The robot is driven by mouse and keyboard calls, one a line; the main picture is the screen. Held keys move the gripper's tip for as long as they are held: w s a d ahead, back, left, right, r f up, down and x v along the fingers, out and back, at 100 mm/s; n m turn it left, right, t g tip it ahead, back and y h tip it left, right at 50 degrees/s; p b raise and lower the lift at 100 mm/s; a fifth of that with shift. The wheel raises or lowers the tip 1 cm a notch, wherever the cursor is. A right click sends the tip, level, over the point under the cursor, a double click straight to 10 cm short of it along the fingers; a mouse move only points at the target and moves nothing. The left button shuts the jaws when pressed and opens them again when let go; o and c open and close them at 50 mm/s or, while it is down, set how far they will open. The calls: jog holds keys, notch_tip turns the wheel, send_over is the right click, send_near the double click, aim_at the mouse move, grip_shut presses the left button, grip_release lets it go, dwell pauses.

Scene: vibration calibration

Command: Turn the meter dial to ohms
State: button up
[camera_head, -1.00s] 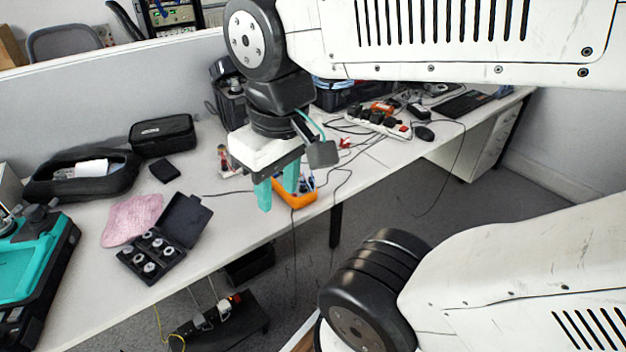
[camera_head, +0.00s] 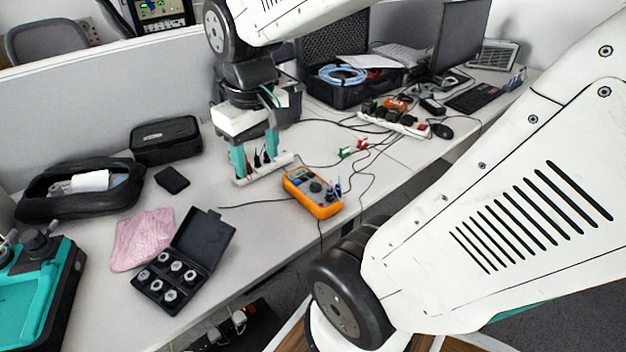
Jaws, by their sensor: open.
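The meter (camera_head: 305,196) is an orange handheld multimeter with a grey face, lying near the table's front edge. Its dark dial (camera_head: 316,187) is in view, but its setting is too small to read. Test leads run from its right end. My gripper (camera_head: 256,165) has two teal fingers pointing down, apart with nothing held between them.
An open black case of weights (camera_head: 184,262) and a pink cloth (camera_head: 143,239) lie to the left. Black cables cross the table around the meter. Another power strip (camera_head: 394,121), a mouse (camera_head: 442,131) and an open black tool case (camera_head: 352,92) are at the back right. Bare table lies left of the meter.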

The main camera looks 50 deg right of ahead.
jog(key=w+d+f, duration=0.4)
jog(key=d+f, duration=0.1)
jog(key=d, duration=0.2)
jog(key=m+g, duration=0.1)
jog(key=m, duration=0.1)
send_over(317, 184)
notch_tip(317, 184, down, 14)
jog(key=shift+s+r, duration=0.1)
notch_tip(317, 184, down, 7)
jog(key=shift+r, duration=0.1)
jog(key=shift+f, duration=0.4)
jog(key=c, duration=1)
